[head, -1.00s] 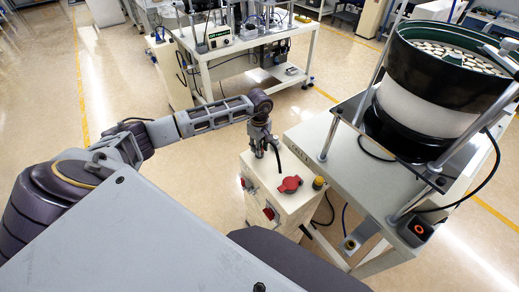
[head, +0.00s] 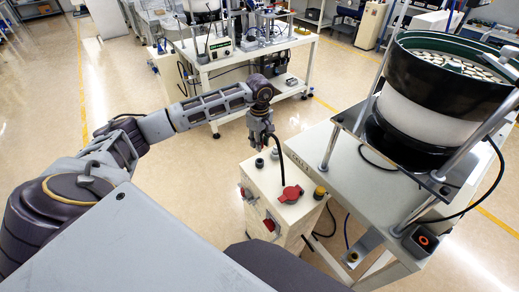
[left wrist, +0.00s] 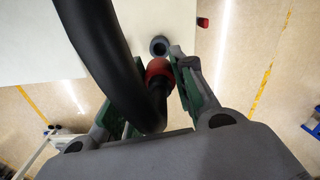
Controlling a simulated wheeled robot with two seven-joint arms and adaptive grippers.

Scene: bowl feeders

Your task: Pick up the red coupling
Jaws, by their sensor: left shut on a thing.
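The red coupling (left wrist: 158,69) sits at the end of a thick black hose (left wrist: 105,50) in the left wrist view. It lies between the two green-padded fingers of my left gripper (head: 263,146), which is shut on it. In the head view the gripper hangs just above the cream box (head: 285,210), apart from its top, and the coupling is hidden there. The hose arcs from the gripper down toward the box top. A round grey socket (left wrist: 159,46) shows just beyond the coupling in the left wrist view. My right gripper is not in view.
A feeder table (head: 350,190) with a large bowl (head: 440,85) stands close on the right. Another bench (head: 245,62) stands behind. Open floor lies left.

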